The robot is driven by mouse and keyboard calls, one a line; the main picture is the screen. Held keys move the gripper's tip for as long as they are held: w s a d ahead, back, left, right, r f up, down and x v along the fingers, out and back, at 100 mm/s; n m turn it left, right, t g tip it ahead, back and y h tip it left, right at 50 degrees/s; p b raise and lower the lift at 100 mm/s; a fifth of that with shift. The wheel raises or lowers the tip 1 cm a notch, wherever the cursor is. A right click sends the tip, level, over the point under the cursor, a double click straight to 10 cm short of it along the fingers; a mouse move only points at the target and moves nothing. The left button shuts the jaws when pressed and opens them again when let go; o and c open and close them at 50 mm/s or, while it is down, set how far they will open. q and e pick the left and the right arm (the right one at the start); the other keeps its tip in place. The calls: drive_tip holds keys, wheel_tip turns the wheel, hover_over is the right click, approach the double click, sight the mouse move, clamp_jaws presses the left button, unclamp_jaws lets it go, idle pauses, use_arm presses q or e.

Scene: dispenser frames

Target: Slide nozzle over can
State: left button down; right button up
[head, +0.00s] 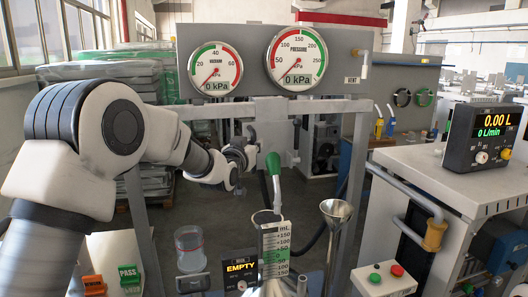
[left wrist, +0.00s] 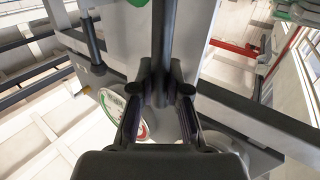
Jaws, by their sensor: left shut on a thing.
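The nozzle (head: 273,163) has a green body and a pale spout that points down in the head view. Its spout tip is above a can with a mL scale (head: 274,246), and the two look lined up from here. My left gripper (head: 250,150) is just left of the nozzle, in front of the gauge frame. In the left wrist view my left gripper (left wrist: 160,90) is closed around a dark bar (left wrist: 163,40). I cannot tell whether this bar belongs to the nozzle. My right gripper is not in view.
A steel funnel (head: 337,211) stands right of the can. A clear jar (head: 190,248) and an EMPTY display (head: 241,272) are on the left. The gauge panel (head: 250,60) is above. A meter (head: 482,137) sits on a grey cabinet (head: 437,172) at right.

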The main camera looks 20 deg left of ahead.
use_arm(q)
drive_tip(key=s+a, duration=0.1)
drive_tip(key=a, duration=0.1)
drive_tip(key=shift+s+a+b, duration=0.35)
drive_tip(key=shift+s+b, duration=0.05)
drive_tip(key=shift+d, duration=0.1)
drive_tip(key=c, duration=1.1)
unclamp_jaws()
drive_tip(key=shift+c, duration=0.2)
drive_tip(key=s, duration=1.2)
drive_tip(key=shift+f, duration=0.2)
